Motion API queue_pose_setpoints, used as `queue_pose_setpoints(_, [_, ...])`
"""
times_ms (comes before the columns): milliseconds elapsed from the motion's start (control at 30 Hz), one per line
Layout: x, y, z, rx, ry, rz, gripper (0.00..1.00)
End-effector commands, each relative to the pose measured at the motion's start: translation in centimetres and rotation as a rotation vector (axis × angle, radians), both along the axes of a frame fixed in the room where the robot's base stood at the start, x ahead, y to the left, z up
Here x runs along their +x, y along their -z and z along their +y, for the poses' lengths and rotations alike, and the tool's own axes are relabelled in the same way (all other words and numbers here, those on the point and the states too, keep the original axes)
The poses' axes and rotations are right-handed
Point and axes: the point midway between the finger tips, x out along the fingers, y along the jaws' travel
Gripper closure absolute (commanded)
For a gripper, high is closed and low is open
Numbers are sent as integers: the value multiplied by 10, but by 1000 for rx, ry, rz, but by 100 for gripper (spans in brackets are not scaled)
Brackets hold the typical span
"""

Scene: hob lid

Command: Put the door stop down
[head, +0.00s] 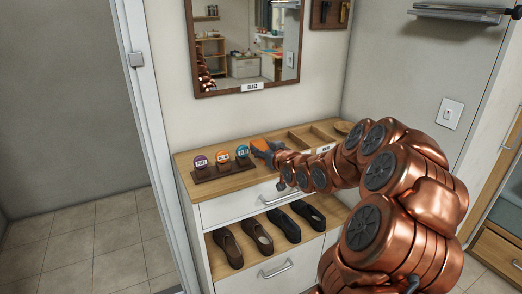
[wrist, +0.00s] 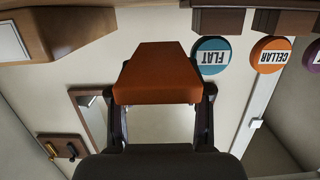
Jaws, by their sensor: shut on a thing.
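The door stop (wrist: 158,72) is an orange-brown wedge. It fills the middle of the wrist view, between the two dark fingers of my gripper (wrist: 165,97), which is shut on it. In the head view my gripper (head: 265,152) is over the wooden cabinet top (head: 228,188), just right of the teal tag. The door stop is small and partly hidden there, and I cannot tell whether it touches the top.
A dark wooden stand (head: 222,172) holds purple, orange and teal round tags left of my gripper. A compartmented wooden tray (head: 300,139) lies behind and to the right. A mirror (head: 247,45) hangs above. Shoes (head: 257,237) sit on the lower shelf. Bare top shows along the front edge.

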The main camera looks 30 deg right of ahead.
Motion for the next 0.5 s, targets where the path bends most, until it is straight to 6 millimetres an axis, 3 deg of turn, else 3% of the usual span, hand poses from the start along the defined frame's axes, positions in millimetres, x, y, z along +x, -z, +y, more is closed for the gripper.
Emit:
queue_pose_setpoints(300, [38,2,-17,-1,0,-1,93])
queue_pose_setpoints(500, [46,5,-20,1,0,0,93])
